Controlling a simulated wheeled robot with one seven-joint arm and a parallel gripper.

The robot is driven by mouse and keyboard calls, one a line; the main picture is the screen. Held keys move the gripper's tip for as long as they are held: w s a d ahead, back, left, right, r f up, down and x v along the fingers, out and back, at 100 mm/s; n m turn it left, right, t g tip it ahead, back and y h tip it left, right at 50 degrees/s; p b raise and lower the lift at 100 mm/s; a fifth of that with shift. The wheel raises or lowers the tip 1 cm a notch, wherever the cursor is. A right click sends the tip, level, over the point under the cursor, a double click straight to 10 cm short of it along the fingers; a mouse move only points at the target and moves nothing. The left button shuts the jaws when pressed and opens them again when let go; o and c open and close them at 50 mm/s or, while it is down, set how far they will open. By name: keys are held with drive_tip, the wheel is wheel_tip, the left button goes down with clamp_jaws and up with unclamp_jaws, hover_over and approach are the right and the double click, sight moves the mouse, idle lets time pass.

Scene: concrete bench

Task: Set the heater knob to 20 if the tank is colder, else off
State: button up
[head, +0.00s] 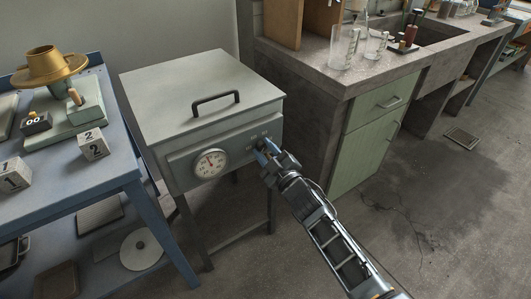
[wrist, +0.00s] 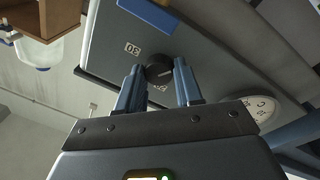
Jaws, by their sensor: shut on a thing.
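The tank is a grey lidded metal box (head: 200,90) with a black handle on top, on a legged stand. On its front is a round white thermometer dial (head: 210,163). Its needle seems to point up and a little left; its numbers are too small to read. The dial's edge also shows in the wrist view (wrist: 262,108). My gripper (head: 262,147) is at the front panel, right of the dial. In the wrist view my gripper (wrist: 160,82) is shut on the black heater knob (wrist: 158,71), whose pale mark points right. A "30" label (wrist: 132,49) is upside down; another label is partly hidden.
A blue table (head: 75,170) stands left, holding numbered blocks (head: 93,145) and a brass-topped device (head: 48,65). A concrete bench (head: 340,80) with glassware and a green cabinet (head: 365,140) stands right. Open floor lies in front, with a drain grate (head: 461,137).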

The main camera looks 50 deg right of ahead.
drive_tip(key=shift+f+n, duration=0.1)
drive_tip(key=shift+n, duration=0.5)
drive_tip(key=o, duration=1)
drive_tip(key=shift+o, duration=0.2)
drive_tip(key=v, duration=0.7)
drive_tip(key=shift+s+b, duration=0.3)
drive_tip(key=shift+s, duration=0.1)
drive_tip(key=shift+a, duration=0.1)
